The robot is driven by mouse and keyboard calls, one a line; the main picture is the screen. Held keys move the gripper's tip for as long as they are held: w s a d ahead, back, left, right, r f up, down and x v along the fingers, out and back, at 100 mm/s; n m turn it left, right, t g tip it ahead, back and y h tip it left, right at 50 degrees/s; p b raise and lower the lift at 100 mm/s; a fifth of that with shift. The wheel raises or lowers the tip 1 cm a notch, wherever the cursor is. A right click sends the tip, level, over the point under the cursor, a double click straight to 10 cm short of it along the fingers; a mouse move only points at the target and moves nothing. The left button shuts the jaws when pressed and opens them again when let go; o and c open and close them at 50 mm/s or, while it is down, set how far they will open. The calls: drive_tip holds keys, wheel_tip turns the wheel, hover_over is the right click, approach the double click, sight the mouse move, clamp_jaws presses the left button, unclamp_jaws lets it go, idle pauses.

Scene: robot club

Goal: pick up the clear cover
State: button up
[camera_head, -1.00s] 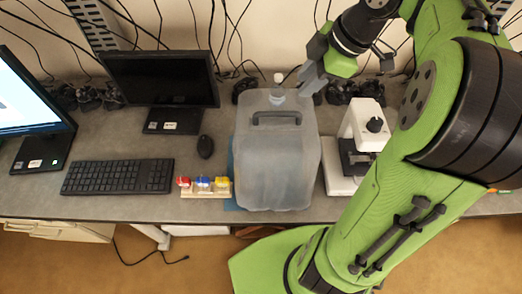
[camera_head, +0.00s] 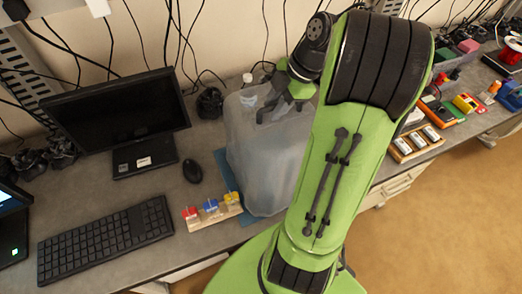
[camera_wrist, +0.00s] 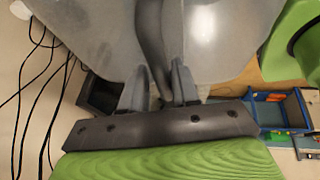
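The clear cover (camera_head: 262,150) is a tall, translucent, box-like shell with a dark handle on top. It stands upright on a blue mat (camera_head: 222,163) on the bench. Its top also fills the upper part of the wrist view (camera_wrist: 90,30). My gripper (camera_head: 285,108) is at the top of the cover, at the handle. In the wrist view, the handle (camera_wrist: 149,40) runs between my two fingers (camera_wrist: 160,82), which lie close against its sides. My arm hides the cover's right side.
A small rack with red, blue and yellow pieces (camera_head: 211,210) stands close in front of the cover. A mouse (camera_head: 192,171), keyboard (camera_head: 105,240) and monitor (camera_head: 120,115) are to the left. A white-capped bottle top (camera_head: 247,78) shows at the cover's back.

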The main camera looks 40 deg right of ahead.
drive_tip(key=shift+w+a+f, duration=0.35)
drive_tip(key=shift+a+f, duration=0.05)
drive_tip(key=shift+f, duration=0.05)
drive_tip(key=shift+s+r, duration=0.1)
drive_tip(key=shift+s, duration=0.05)
drive_tip(key=shift+s+d+r, duration=0.15)
drive_tip(key=shift+s+d, duration=0.55)
drive_tip(key=shift+c, duration=1.7)
drive_tip(key=shift+w+a, duration=0.15)
drive_tip(key=shift+w, duration=0.1)
clamp_jaws()
drive_tip(key=shift+w+a, duration=0.1)
drive_tip(key=shift+a, duration=0.1)
drive_tip(key=shift+d, duration=0.1)
